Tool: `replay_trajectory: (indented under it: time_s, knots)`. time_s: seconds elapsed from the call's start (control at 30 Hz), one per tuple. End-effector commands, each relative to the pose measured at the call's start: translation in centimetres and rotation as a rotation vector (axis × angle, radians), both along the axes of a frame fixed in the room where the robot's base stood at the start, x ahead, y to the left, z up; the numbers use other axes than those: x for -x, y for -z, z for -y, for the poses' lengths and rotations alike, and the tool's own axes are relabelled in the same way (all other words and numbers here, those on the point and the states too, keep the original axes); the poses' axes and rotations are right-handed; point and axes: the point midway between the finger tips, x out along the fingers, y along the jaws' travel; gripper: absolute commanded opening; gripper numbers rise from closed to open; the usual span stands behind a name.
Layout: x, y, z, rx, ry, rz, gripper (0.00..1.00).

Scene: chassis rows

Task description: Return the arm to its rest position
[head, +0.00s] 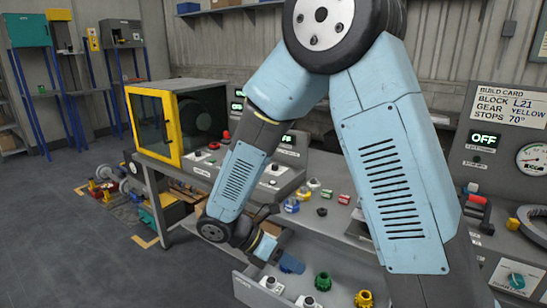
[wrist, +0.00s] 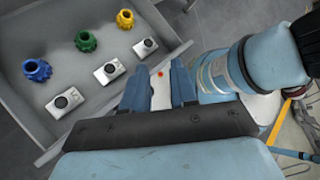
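My arm reaches across the head view in light blue links, bent down toward an open grey drawer (head: 240,290). My gripper (head: 288,263) is low near the drawer's back left part, and its fingers are hard to make out there. In the wrist view its two dark blue fingers (wrist: 160,88) stand apart, over or near the drawer's edge. A pale strip with a small orange-red dot shows between them, and I see no clear sign of a gripped object. The drawer holds a blue gear (wrist: 36,70), a green gear (wrist: 86,41), a yellow gear (wrist: 125,19) and dial blocks (wrist: 110,71).
A grey bench with a yellow-framed cabinet (head: 155,125) and control panels stands behind the arm. Small coloured parts lie on the bench top. A build card (head: 506,103) reads block L21, gear yellow, stops 70°. A gauge panel is at right. Floor at left is open.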

Motion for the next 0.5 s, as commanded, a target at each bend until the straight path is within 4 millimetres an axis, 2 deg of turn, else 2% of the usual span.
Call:
replay_trajectory:
  time_s: [0.1,0.5]
  knots:
    - [-0.4,-2.5,1.9,-0.075,0.136,0.105,0.27]
    - [0.1,-9.3,7.7,-0.302,0.602,0.441,0.27]
